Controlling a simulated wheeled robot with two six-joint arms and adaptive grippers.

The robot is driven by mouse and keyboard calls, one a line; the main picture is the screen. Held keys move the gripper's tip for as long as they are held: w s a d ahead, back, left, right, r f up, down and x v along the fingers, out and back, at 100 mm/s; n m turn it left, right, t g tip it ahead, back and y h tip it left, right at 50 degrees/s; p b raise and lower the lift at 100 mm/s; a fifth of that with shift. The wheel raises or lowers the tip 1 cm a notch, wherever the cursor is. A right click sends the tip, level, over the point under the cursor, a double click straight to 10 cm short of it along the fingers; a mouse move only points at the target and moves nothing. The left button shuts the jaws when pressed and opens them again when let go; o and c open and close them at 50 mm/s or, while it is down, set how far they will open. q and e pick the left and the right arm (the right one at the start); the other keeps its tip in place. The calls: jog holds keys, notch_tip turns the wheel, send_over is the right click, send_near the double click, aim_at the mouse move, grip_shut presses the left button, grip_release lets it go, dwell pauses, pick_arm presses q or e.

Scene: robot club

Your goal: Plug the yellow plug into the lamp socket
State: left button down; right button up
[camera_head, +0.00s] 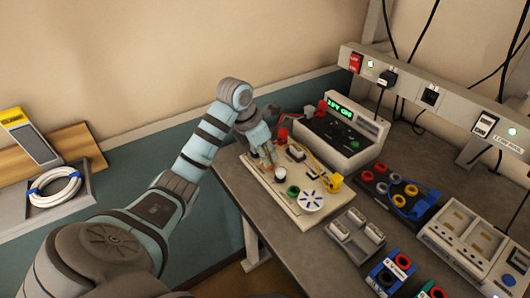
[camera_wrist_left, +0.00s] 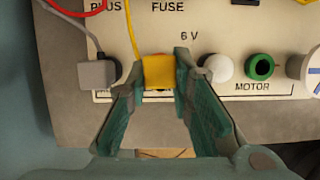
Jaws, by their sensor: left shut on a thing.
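My left gripper (camera_wrist_left: 159,88) is shut on the yellow plug (camera_wrist_left: 158,73), low over the front row of the circuit board (camera_wrist_left: 190,15). A yellow wire runs up from the plug. A white socket (camera_wrist_left: 218,68) and a green socket (camera_wrist_left: 260,67) sit to the right of the plug, the green one above the word MOTOR. A grey plug (camera_wrist_left: 97,75) stands to the left. In the head view the left gripper (camera_head: 265,150) hides part of the board (camera_head: 270,190). No lamp label is readable, and whether the plug sits in a socket cannot be told. My right gripper is not in view.
A grey power unit (camera_head: 340,130) with a green display stands behind the board. A fan disc (camera_head: 311,200) and a yellow piece (camera_head: 335,181) are on the board's right. A grey block (camera_head: 355,232) and coloured ring holders crowd the right. The table front-left (camera_head: 255,215) is clear.

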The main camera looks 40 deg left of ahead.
pick_arm(q)
jog(key=shift+f, duration=0.25)
jog(key=shift+f, duration=0.3)
dwell(0.9)
jog(key=c, duration=1.3)
grip_release()
jog(key=shift+f, duration=0.1)
jog(key=shift+c, duration=0.2)
jog(key=shift+r, duration=0.2)
